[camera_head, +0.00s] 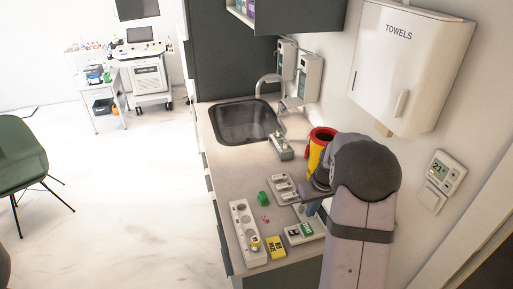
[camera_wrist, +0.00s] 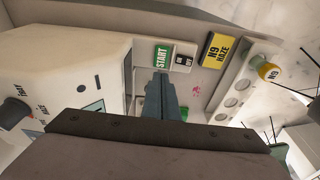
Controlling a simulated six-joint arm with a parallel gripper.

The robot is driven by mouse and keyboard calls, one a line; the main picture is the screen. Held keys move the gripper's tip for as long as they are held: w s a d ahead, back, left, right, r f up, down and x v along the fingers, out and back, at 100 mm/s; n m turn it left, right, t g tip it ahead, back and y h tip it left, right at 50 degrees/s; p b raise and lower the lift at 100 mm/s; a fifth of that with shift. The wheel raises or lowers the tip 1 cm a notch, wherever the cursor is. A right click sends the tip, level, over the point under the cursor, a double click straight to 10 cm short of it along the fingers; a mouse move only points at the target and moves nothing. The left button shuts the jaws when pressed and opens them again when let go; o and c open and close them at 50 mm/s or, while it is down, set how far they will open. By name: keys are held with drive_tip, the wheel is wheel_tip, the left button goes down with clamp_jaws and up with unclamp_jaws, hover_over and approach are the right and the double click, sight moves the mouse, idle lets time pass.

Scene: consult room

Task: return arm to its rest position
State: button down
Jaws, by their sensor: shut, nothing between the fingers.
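My arm (camera_head: 362,215) reaches over the right side of the counter (camera_head: 232,166) in the head view. My gripper (camera_head: 312,207) is partly hidden there by the arm and points down over the counter. In the wrist view my gripper (camera_wrist: 163,98) shows as narrow blue-grey fingers, shut and empty. Its tips appear near a device with a green START label (camera_wrist: 161,55). I cannot tell whether they touch it.
A white rack (camera_head: 241,222) holds a yellow-capped vial (camera_head: 255,242), beside a yellow box (camera_head: 277,246). A green block (camera_head: 263,198) lies behind. A yellow-red container (camera_head: 316,150) stands near my arm. A towel dispenser (camera_head: 405,70) hangs above. The sink (camera_head: 243,122) is farther back.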

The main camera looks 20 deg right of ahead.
drive_tip(key=shift+m, duration=0.3)
drive_tip(key=shift+s+a+f+m, duration=0.1)
drive_tip(key=shift+s+m, duration=0.2)
drive_tip(key=shift+m, duration=0.5)
drive_tip(key=s+a+f, duration=0.1)
drive_tip(key=s, duration=0.1)
drive_tip(key=s+f+m+g, duration=0.1)
drive_tip(key=s, duration=0.1)
drive_tip(key=s+a+f+m, duration=0.1)
drive_tip(key=s, duration=0.1)
drive_tip(key=shift+s+a+f+g+y, duration=0.15)
drive_tip(key=shift+a+f+g+y, duration=0.15)
drive_tip(key=shift+f+g+y, duration=0.1)
drive_tip(key=s+a+r+n+g+b, duration=0.1)
drive_tip(key=s+a, duration=0.5)
drive_tip(key=s, duration=0.2)
drive_tip(key=s+a+g, duration=0.2)
drive_tip(key=s+a, duration=0.4)
drive_tip(key=s, duration=0.2)
drive_tip(key=w+a+r+n+t+b, duration=0.1)
drive_tip(key=a+r+n+t, duration=0.1)
drive_tip(key=a, duration=0.3)
drive_tip(key=shift+w+a+r+n+t+h+b, duration=0.2)
drive_tip(key=shift+w+r+n+t+h+b, duration=0.15)
drive_tip(key=shift+r+n, duration=0.25)
